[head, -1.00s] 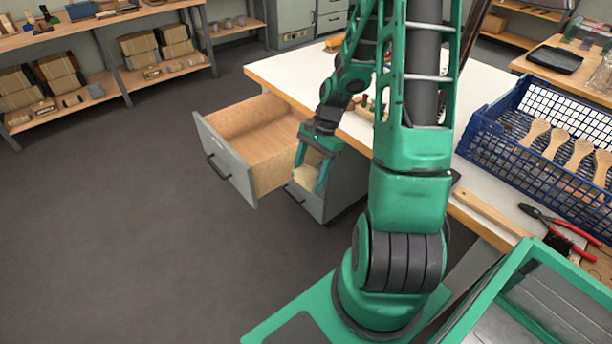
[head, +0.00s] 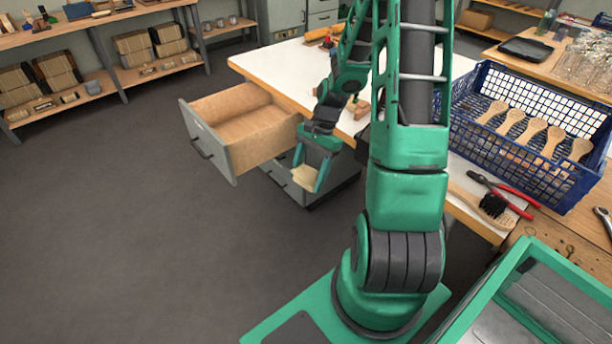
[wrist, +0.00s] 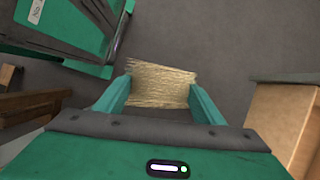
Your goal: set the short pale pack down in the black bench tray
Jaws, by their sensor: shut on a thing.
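The short pale pack (head: 304,178), a bundle of straw-coloured bristle, is clamped between the two green fingers of my gripper (head: 315,177). In the wrist view the pack (wrist: 160,84) spans the gap between both fingertips, with dark floor behind it. My gripper hangs beside the table, in front of the open drawer's right side and above the floor. A flat black tray (head: 525,49) lies on the wooden bench at the back right, far from my gripper. It looks empty.
An open wooden drawer (head: 240,128) juts out from the white-topped table (head: 285,66). A blue crate (head: 520,165) with several wooden brush blanks stands at the table's right. Pliers (head: 500,193) and a brush (head: 488,208) lie before it. The floor on the left is clear.

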